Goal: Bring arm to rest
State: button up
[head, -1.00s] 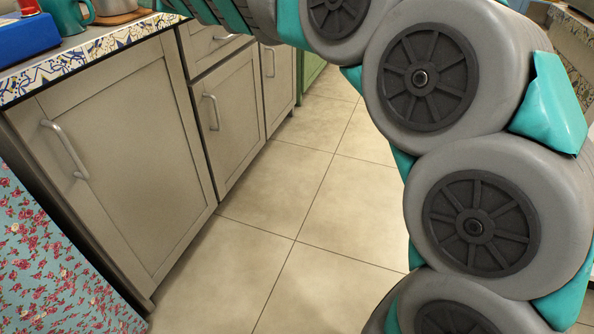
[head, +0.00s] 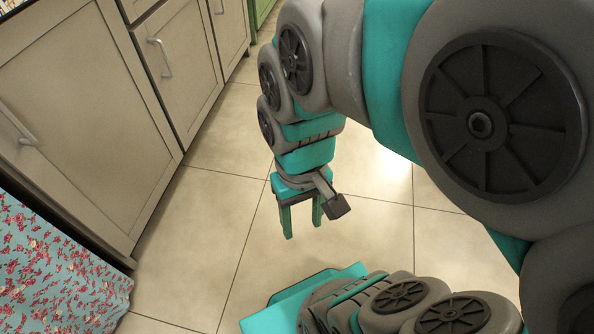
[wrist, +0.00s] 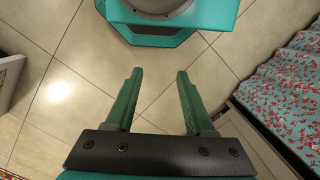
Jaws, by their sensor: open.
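My gripper (head: 302,228) hangs from my bent arm over the tiled floor in the head view, pointing down. Its two green fingers are apart with nothing between them. In the wrist view my gripper (wrist: 158,82) also shows open and empty, with floor tiles between and beyond the fingers. My own teal base shows at the top of the wrist view.
Beige cabinets (head: 85,110) with metal handles line the left of the head view. A blue floral cloth (head: 55,265) hangs at the lower left; it also shows at the right of the wrist view (wrist: 285,100). The tiled floor (head: 215,225) around my gripper is clear.

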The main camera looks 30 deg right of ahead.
jog(key=shift+s+d+f, duration=0.1)
jog(key=shift+s+d, duration=0.2)
jog(key=shift+s, duration=0.2)
jog(key=shift+s+d+f, duration=0.1)
jog(key=shift+s+d, duration=0.2)
jog(key=shift+s, duration=0.2)
jog(key=shift+r, duration=0.1)
notch_tip(320, 180, up, 3)
jog(key=p, duration=0.3)
